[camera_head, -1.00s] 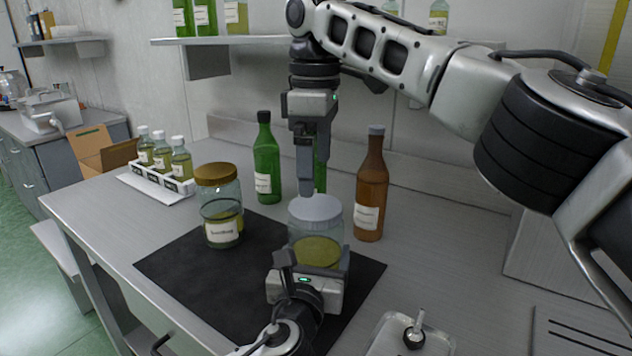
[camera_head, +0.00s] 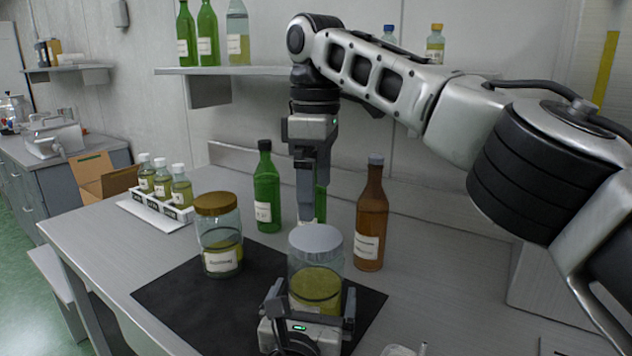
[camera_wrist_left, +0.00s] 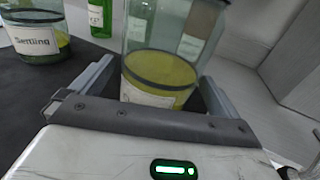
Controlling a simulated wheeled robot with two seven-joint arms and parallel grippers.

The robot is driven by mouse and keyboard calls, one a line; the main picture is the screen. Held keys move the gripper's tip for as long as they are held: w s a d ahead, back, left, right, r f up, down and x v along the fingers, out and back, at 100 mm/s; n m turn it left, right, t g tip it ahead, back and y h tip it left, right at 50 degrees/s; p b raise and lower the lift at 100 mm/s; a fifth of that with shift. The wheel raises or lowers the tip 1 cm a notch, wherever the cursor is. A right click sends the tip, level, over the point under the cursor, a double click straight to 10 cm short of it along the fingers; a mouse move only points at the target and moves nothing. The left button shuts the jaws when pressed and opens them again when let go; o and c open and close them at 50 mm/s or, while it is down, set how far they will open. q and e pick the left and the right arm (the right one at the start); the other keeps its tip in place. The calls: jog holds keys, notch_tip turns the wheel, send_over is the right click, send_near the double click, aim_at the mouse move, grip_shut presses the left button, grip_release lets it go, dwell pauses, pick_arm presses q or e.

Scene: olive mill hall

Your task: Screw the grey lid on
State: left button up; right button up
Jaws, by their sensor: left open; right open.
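The grey lid (camera_head: 315,239) sits on top of a clear glass jar (camera_head: 304,270) with yellow-green contents, standing on the black mat; whether its thread is engaged cannot be seen. My left gripper (camera_head: 312,300) is open at the jar's near side, low down. In the left wrist view its fingers (camera_wrist_left: 150,88) are spread to either side of the jar (camera_wrist_left: 165,65), with a gap visible on the left. My right gripper (camera_head: 307,208) points down just above and behind the lid. It is open, though its fingers overlap from this angle. It is empty.
A gold-lidded jar (camera_head: 219,240) stands left on the black mat (camera_head: 185,292). A green bottle (camera_head: 267,190) and a brown bottle (camera_head: 371,215) stand behind, close to the right gripper. A white rack (camera_head: 155,208) of small bottles is at left.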

pick_arm(q)
jog(key=s, duration=0.4)
jog(key=s+a, duration=0.1)
jog(key=s, duration=0.3)
jog(key=s+a, duration=0.1)
jog(key=s, duration=0.3)
jog(key=shift+a, duration=0.25)
jog(key=shift+s, duration=0.45)
jog(key=shift+r, duration=0.1)
